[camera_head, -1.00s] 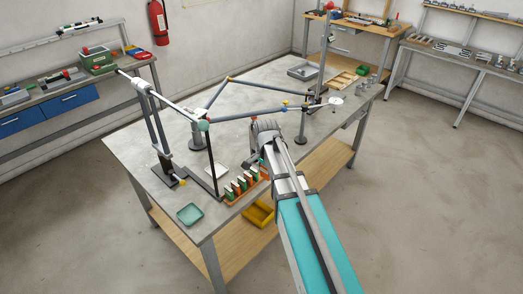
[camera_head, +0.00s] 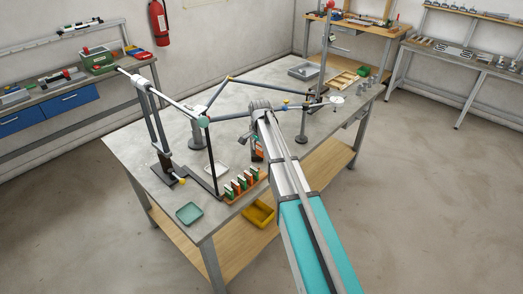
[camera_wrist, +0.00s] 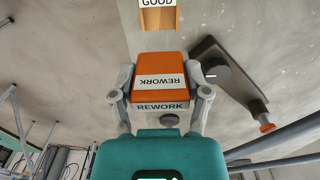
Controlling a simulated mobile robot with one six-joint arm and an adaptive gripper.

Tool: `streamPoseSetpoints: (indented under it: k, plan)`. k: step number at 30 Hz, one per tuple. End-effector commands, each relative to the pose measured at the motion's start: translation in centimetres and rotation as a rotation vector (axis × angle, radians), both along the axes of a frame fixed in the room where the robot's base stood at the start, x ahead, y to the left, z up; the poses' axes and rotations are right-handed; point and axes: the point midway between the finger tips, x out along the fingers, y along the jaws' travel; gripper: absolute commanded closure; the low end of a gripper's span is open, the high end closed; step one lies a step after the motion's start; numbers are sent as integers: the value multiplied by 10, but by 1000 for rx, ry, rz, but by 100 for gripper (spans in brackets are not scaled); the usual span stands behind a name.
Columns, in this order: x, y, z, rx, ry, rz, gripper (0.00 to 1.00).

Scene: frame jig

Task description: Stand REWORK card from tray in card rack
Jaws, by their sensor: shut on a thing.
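An orange card with white REWORK labels (camera_wrist: 158,67) is held between the two fingers of my gripper (camera_wrist: 160,98) in the wrist view. In the head view my gripper (camera_head: 258,140) is above the table, beyond the card rack, with a bit of orange showing at it. The orange-brown card rack (camera_head: 247,189) stands near the table's front edge with several upright green, white and orange cards (camera_head: 240,182) in it. The held card is apart from the rack. A piece marked GOOD (camera_wrist: 157,4) shows at the top of the wrist view.
A jointed rod frame (camera_head: 235,80) spans the table close to my arm, with a dark post (camera_head: 211,160). A yellow bin (camera_head: 258,214) sits on the lower shelf.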

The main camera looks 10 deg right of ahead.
Motion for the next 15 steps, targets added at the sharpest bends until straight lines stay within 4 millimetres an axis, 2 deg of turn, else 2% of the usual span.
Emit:
streamPoseSetpoints:
  k: [15]
  plan:
    - [-1, -1, -7, 0, 0, -1, 75]
